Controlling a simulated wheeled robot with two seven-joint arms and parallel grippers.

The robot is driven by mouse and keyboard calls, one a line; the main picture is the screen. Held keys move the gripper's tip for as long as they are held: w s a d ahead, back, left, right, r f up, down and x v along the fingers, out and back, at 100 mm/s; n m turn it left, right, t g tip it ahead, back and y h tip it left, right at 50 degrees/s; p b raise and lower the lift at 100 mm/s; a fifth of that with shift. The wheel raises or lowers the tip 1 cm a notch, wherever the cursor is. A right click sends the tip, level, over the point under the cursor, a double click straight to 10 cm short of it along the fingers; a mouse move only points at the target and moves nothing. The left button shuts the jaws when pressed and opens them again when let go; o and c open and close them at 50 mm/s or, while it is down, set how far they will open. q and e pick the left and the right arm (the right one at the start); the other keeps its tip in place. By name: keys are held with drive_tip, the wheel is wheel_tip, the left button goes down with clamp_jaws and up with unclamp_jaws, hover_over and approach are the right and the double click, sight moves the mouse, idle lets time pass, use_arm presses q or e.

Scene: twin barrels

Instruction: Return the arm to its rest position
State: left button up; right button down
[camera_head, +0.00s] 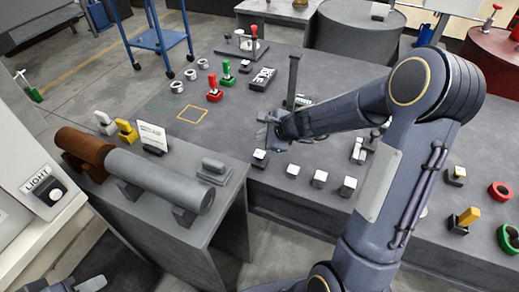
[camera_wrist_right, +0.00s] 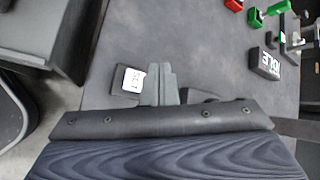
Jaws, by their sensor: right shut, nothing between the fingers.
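My right arm reaches in from the right in the head view. Its right gripper (camera_head: 268,130) is over the grey table (camera_head: 225,125), above its near edge. In the right wrist view the two grey fingers (camera_wrist_right: 161,84) are together with nothing between them. A small dark block with a white labelled top (camera_wrist_right: 131,80) lies just left of the fingertips; the head view shows a white-topped block (camera_head: 260,157) just below the gripper. Part of what looks like my left gripper (camera_head: 90,284) shows at the bottom left corner; its jaws are unclear.
Several white-topped blocks (camera_head: 292,170) line the table's near edge. A dark upright post (camera_head: 293,78) stands behind my right forearm. Red (camera_head: 213,82) and green (camera_head: 226,68) pieces stand farther back. A grey and brown cylinder (camera_head: 150,175) lies on the left bench. Bare tabletop lies left of the gripper.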

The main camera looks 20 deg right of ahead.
drive_tip(key=shift+f, duration=0.1)
idle(0.6)
drive_tip(key=s+a+r+n+y, duration=0.1)
drive_tip(key=s+a+r+n, duration=0.2)
drive_tip(key=s+r+n, duration=0.35)
drive_tip(key=s+a+r+n+y, duration=0.2)
drive_tip(key=s+a+r+n, duration=0.2)
drive_tip(key=s+r+n, duration=0.3)
drive_tip(key=s+f+n+g+h, duration=0.2)
drive_tip(key=s+n, duration=0.5)
drive_tip(key=s, duration=0.9)
drive_tip(key=shift+d+f+g+h+p, duration=0.3)
drive_tip(key=shift+d+f+g+h, duration=0.1)
drive_tip(key=shift+d, duration=0.05)
